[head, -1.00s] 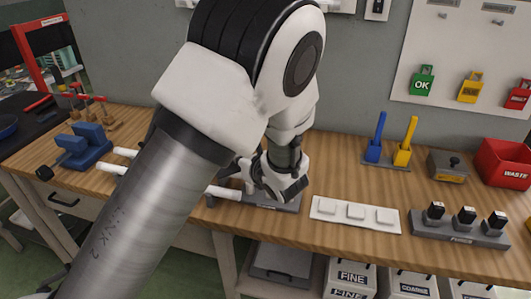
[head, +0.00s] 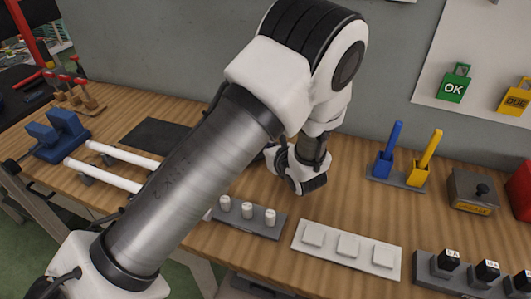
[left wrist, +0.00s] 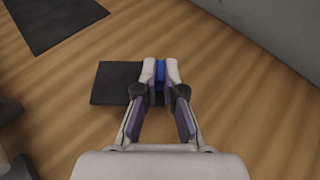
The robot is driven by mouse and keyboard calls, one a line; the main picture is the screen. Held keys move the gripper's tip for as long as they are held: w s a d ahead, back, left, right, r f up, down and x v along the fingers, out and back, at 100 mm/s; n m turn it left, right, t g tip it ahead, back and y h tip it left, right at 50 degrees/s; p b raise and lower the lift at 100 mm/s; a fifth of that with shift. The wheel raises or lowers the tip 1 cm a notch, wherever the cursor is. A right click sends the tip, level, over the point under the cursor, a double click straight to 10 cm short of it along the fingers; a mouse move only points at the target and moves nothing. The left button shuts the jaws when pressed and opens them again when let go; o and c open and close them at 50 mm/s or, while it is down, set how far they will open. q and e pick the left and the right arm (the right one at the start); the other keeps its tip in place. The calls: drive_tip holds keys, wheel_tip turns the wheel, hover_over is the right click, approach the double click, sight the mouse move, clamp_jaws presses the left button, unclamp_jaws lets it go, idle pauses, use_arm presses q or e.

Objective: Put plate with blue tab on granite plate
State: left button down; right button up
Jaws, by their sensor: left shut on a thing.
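My left gripper (left wrist: 160,68) is shut on a blue tab (left wrist: 160,72) in the left wrist view. A dark square plate (left wrist: 114,84) extends to the left from the fingers at the tab. In the head view my left gripper (head: 300,182) is over the wooden bench, behind a grey rack; the held plate is hidden or too small to make out there. The granite plate (head: 155,135), a flat dark slab, lies on the bench left of the gripper, partly behind my arm. It also shows at the top left of the left wrist view (left wrist: 52,18). My right gripper is not in view.
The grey rack (head: 270,232) holds three white pegs. A white tray (head: 345,272) with three white squares lies to its right. White rails (head: 110,172) lie front left. Blue and yellow upright holders (head: 387,165) stand back right. Bench between gripper and granite plate looks clear.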

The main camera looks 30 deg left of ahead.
use_arm(q)
drive_tip(key=f, duration=0.2)
drive_tip(key=shift+w+f, duration=0.2)
drive_tip(key=shift+f, duration=0.15)
drive_tip(key=shift+s+r, duration=0.15)
drive_tip(key=c, duration=1.7)
unclamp_jaws()
drive_tip(key=shift+f, duration=0.25)
drive_tip(key=o, duration=0.4)
drive_tip(key=shift+r, duration=0.1)
